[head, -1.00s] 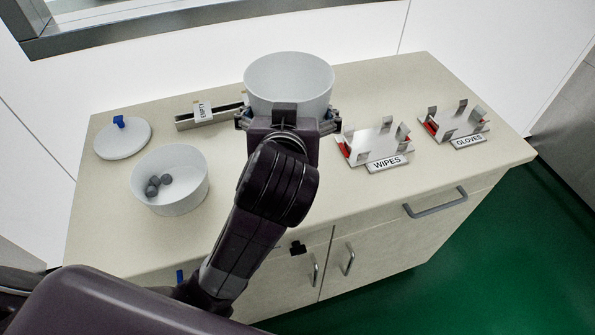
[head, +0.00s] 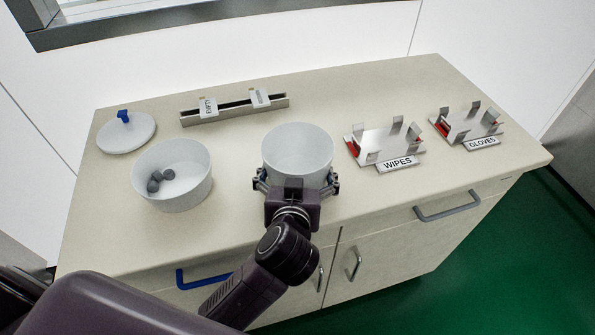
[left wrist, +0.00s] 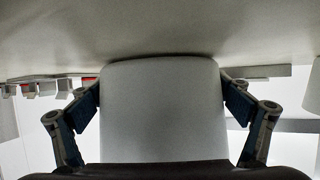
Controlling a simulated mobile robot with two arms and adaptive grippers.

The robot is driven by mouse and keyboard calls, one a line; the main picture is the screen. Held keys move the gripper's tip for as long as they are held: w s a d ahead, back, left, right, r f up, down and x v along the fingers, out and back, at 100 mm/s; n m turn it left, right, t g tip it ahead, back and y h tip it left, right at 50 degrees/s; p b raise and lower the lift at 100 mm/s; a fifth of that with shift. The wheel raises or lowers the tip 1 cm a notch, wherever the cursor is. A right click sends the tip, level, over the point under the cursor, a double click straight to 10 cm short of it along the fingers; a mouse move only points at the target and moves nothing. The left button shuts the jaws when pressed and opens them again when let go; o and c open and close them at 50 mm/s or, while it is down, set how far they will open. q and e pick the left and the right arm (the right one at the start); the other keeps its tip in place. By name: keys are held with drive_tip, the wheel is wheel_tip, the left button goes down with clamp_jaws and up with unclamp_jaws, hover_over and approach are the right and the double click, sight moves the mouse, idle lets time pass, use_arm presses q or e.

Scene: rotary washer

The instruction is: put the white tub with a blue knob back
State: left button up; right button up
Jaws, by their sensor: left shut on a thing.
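My left gripper (head: 296,184) is shut on a white, open-topped tub (head: 298,146), with one finger on each side. The tub is upright, looks empty and is at or just above the counter; I cannot tell if it touches. The left wrist view shows the tub wall (left wrist: 162,110) between the fingers. A white lid with a blue knob (head: 126,134) lies on the counter at the far left. A second white tub (head: 178,193) stands in front of it, open, with several grey balls inside. No tub here wears the blue-knobbed lid. My right gripper is not in view.
On the counter (head: 225,226), a metal rail (head: 234,110) with two tags lies behind the tubs. Metal holders labelled WIPES (head: 386,145) and GLOVES (head: 467,126) stand at right. Counter between the ball tub and held tub is clear.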

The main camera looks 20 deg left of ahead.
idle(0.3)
use_arm(q)
drive_tip(key=o, duration=1)
drive_tip(key=shift+f, duration=0.15)
drive_tip(key=shift+r, duration=0.2)
drive_tip(key=p+v, duration=0.8)
drive_tip(key=v, duration=0.2)
drive_tip(key=shift+r, duration=0.15)
drive_tip(key=shift+p+v, duration=0.5)
drive_tip(key=shift+v, duration=0.45)
drive_tip(key=shift+s+f, duration=0.1)
drive_tip(key=shift+f, duration=0.15)
